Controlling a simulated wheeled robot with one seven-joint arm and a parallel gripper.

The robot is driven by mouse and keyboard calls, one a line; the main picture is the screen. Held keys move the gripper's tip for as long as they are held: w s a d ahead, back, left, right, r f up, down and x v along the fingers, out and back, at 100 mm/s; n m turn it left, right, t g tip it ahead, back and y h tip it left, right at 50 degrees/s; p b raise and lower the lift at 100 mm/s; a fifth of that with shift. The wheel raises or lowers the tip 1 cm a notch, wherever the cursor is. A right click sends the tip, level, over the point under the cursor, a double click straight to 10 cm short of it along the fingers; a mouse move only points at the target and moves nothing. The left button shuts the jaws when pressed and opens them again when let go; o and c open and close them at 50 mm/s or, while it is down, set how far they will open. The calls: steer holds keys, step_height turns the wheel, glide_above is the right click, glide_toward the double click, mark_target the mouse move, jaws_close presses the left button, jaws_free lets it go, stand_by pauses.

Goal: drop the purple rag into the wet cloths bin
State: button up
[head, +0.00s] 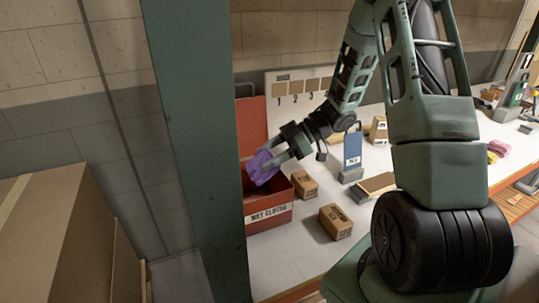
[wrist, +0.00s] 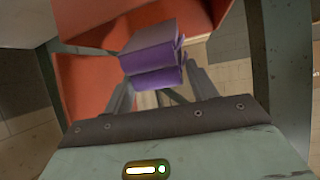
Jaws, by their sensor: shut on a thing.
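The purple rag (head: 263,168) is folded and held in my gripper (head: 272,158). In the wrist view the rag (wrist: 152,55) sits between the two fingers (wrist: 158,95), with the bin's red-orange surface behind it. The wet cloths bin (head: 270,214) is a red box with its label on the front and its lid (head: 252,128) standing open at the back. In the head view my gripper and the rag are over the bin's opening. The bin's inside is mostly hidden by the rag and gripper, and I cannot tell whether the rag touches the bin.
A green post (head: 195,130) stands just left of the bin. Small cardboard boxes (head: 335,222) and (head: 304,185) lie on the white table right of it. A blue sign (head: 352,150) stands behind them. A numbered board (head: 290,88) is at the back.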

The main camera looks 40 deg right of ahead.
step_height(320, 180, down, 2)
steer(key=shift+b, duration=0.6)
steer(key=o, duration=1.1)
steer(key=shift+o, duration=0.2)
steer(key=b+v, duration=0.2)
steer(key=v, duration=1.5)
steer(key=shift+d, duration=0.25)
steer(key=shift+s+r, duration=0.1)
steer(key=shift+s, duration=0.05)
